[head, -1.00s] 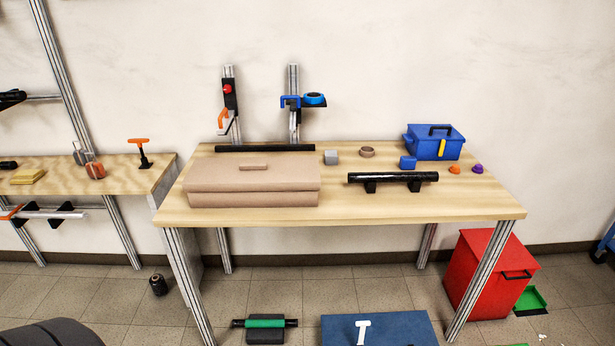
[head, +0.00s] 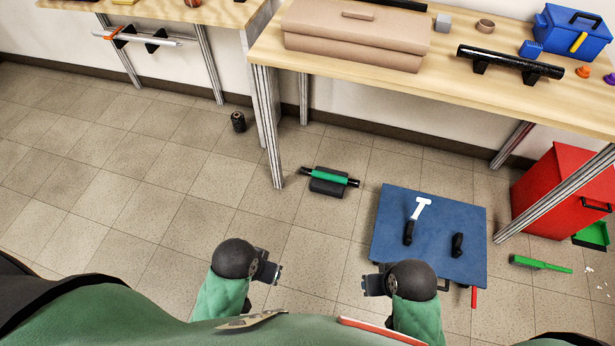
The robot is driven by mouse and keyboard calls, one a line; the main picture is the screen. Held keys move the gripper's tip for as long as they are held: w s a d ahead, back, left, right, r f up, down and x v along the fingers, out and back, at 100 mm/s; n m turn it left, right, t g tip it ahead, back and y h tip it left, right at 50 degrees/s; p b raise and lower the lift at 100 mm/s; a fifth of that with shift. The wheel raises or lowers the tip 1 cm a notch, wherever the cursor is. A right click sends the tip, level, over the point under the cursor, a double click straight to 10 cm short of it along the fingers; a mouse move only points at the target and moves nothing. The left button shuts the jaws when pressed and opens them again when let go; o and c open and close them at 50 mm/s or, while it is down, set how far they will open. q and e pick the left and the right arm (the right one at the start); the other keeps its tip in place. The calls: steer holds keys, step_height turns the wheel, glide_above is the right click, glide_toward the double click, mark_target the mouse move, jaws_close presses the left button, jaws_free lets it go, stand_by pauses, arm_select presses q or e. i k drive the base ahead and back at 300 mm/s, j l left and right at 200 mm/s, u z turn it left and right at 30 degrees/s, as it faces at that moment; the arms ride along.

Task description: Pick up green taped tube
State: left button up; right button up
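The green taped tube (head: 331,175) is a black tube with a green band around its middle and black ends showing. It lies across a dark grey block-like stand (head: 328,187) on the floor, in front of the table. My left gripper (head: 276,272) is low in the head view, below and left of the tube, and apart from it. My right gripper (head: 367,285) is low at the centre right, also apart from the tube. Nothing shows held in either. The fingers are too small and angled to tell how far they are parted.
A blue platform (head: 387,207) with a white T-shaped piece stands right of the tube. The wooden table (head: 442,85) and its metal leg (head: 268,130) are behind. A red bin (head: 560,190) and green brush (head: 540,264) are at right.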

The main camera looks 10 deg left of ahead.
mark_target(314, 173)
steer(key=z, duration=0.85)
steer(key=k+j+z, duration=0.1)
steer(key=j+z, duration=0.25)
steer(key=z, duration=0.15)
steer(key=k+j+z, duration=0.15)
steer(key=j+z, duration=0.15)
steer(key=z, duration=0.15)
steer(key=u, duration=1.5)
steer(key=i+l+u, duration=0.3)
steer(key=l, duration=0.3)
steer(key=i+l+u, duration=0.15)
steer(key=l, duration=0.2)
steer(key=i+l+u, duration=0.15)
steer(key=l, duration=0.2)
steer(key=i+l+u, duration=0.15)
steer(key=l, duration=0.2)
